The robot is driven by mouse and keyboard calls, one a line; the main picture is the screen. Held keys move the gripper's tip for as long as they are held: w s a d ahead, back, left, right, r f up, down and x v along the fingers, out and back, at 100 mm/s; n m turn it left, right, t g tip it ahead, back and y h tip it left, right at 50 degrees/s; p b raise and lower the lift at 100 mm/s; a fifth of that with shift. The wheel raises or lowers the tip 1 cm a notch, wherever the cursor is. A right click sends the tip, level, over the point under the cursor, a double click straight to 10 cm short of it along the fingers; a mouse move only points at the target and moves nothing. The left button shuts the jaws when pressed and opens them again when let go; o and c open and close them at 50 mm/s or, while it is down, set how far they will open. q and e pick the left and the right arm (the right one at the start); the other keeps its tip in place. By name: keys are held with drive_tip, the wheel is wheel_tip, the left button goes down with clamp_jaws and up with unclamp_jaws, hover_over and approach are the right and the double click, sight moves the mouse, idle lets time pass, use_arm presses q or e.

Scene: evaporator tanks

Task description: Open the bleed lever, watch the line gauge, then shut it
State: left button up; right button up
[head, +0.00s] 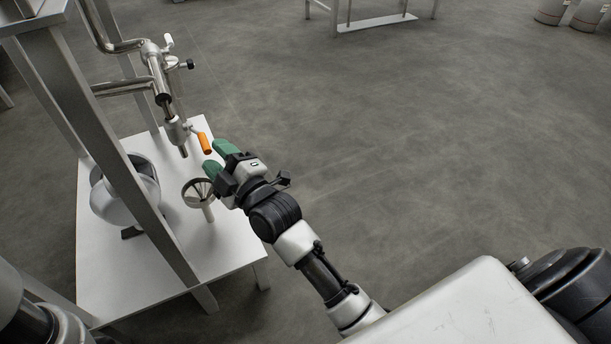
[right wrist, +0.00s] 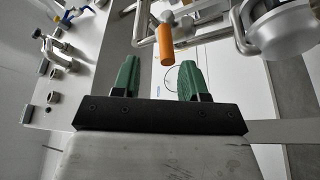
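The bleed lever has an orange handle (head: 205,143) on a metal valve body at the lower end of a steel pipe (head: 158,75). My right gripper (head: 217,158) is open, its two green fingers apart and pointing toward the handle. In the right wrist view the orange handle (right wrist: 166,45) appears ahead of the gap between the green fingertips (right wrist: 160,68), with nothing gripped. I cannot tell whether a finger touches it. I cannot make out a line gauge in either view. My left gripper is not in view.
A round metal vessel (head: 128,190) sits on a white table (head: 150,270) behind a grey frame post (head: 130,185). A white-handled fitting (head: 168,40) is higher on the pipe.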

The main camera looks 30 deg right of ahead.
drive_tip(key=s+d+r+m+g+h+p, duration=0.2)
drive_tip(key=s+d+m+g+p, duration=0.2)
drive_tip(key=s+p, duration=0.3)
drive_tip(key=s+d+r+m+g+h+p, duration=0.2)
drive_tip(key=s+m+p, duration=0.4)
drive_tip(key=s, duration=0.5)
drive_tip(key=d+r+g+p, duration=0.1)
drive_tip(key=d+p, duration=0.1)
drive_tip(key=shift+s+d+m+g+p, duration=0.3)
drive_tip(key=shift+s+d+m+g, duration=0.05)
drive_tip(key=shift+m+g, duration=0.05)
